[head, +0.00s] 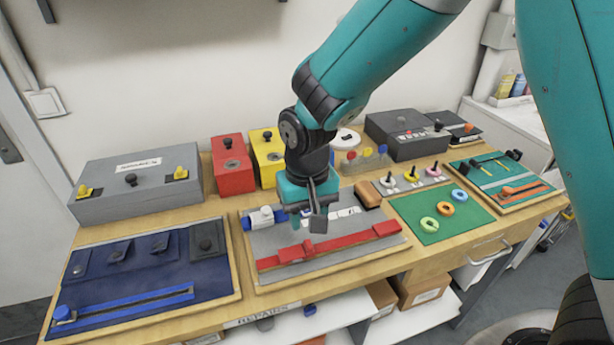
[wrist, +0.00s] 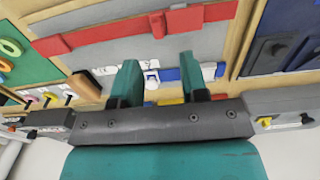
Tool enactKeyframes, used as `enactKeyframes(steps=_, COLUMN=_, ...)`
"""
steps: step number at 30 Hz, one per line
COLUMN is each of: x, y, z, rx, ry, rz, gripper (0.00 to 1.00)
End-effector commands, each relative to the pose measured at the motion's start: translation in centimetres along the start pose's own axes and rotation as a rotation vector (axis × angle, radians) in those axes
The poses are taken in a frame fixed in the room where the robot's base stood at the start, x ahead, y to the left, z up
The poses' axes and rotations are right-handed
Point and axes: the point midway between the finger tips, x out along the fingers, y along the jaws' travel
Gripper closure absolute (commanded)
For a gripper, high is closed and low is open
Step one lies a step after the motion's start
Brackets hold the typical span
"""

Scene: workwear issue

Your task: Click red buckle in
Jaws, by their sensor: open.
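A red strap (head: 345,240) runs across the grey board (head: 270,238) at the middle of the bench. The red buckle (head: 297,252) is the raised block on its left part. In the wrist view, turned about, the buckle (wrist: 157,25) shows at the top and the strap (wrist: 105,34) runs to a red end block (wrist: 50,45). I cannot tell whether the buckle is fully joined. My gripper (head: 308,221) is open and empty, pointing down above the board, behind the strap as the head view shows it. Its two fingers (wrist: 160,76) are apart, short of the buckle.
A white and blue clasp (head: 262,216) and a brown block (head: 368,193) lie behind the strap. A navy cloth panel (head: 140,265) is at left, a green mat with rings (head: 465,222) at right. Red (head: 232,165) and yellow boxes (head: 268,155) stand behind.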

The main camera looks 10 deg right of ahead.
Motion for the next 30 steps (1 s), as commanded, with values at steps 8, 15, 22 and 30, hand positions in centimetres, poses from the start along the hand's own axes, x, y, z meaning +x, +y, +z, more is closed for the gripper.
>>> enactKeyframes(steps=8, x=-6.8, y=-0.1, z=-0.1, rx=-0.001, ry=0.006, rz=-0.003, gripper=0.6)
enactKeyframes(steps=15, x=-9.9, y=-0.1, z=0.0, rx=-0.001, ry=0.002, rz=-0.002, gripper=0.6)
enactKeyframes(steps=22, x=-10.3, y=-0.1, z=0.0, rx=-0.001, ry=0.0, rz=-0.001, gripper=0.6)
enactKeyframes(steps=30, x=-10.9, y=0.4, z=1.0, rx=-0.031, ry=0.004, rz=-0.022, gripper=0.6)
